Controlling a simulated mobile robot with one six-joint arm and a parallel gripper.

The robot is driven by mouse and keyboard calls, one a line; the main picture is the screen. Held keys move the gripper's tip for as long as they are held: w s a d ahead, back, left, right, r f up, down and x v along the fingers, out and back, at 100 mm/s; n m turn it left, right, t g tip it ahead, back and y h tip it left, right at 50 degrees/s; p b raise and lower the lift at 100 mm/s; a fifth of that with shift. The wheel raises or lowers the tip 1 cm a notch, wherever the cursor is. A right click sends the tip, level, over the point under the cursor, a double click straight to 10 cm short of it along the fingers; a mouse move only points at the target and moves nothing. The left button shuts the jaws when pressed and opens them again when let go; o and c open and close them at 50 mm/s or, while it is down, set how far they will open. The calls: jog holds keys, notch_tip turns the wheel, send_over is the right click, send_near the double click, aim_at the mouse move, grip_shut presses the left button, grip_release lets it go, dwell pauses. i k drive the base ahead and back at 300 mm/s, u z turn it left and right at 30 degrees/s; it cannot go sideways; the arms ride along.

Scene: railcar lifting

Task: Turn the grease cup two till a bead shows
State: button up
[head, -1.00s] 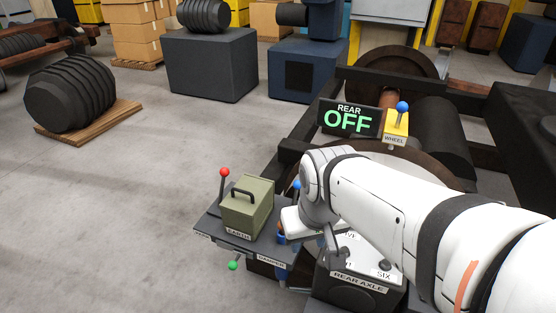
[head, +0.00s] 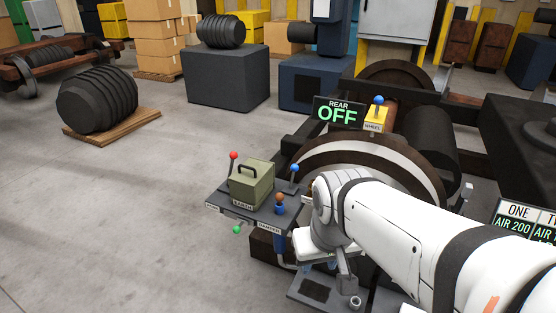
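I cannot make out a grease cup marked two. A small blue post with a brown top (head: 279,204) stands at the right end of a dark shelf (head: 222,206), beside the DAMPER label; I cannot tell what it is. My white arm comes in from the right, and its end, my gripper (head: 345,272), points down just right of that post, above a dark plate (head: 303,289).
A green box labelled EARTH (head: 251,184) sits on the shelf between a red-knobbed lever (head: 233,160) and a blue-knobbed lever (head: 294,168). A REAR OFF display (head: 338,114) and yellow WHEEL box (head: 376,119) stand behind. Air readouts (head: 523,222) are at right.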

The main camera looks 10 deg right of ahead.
aim_at(312, 182)
jog(key=z, duration=0.15)
jog(key=i, duration=0.9)
jog(key=u, duration=0.05)
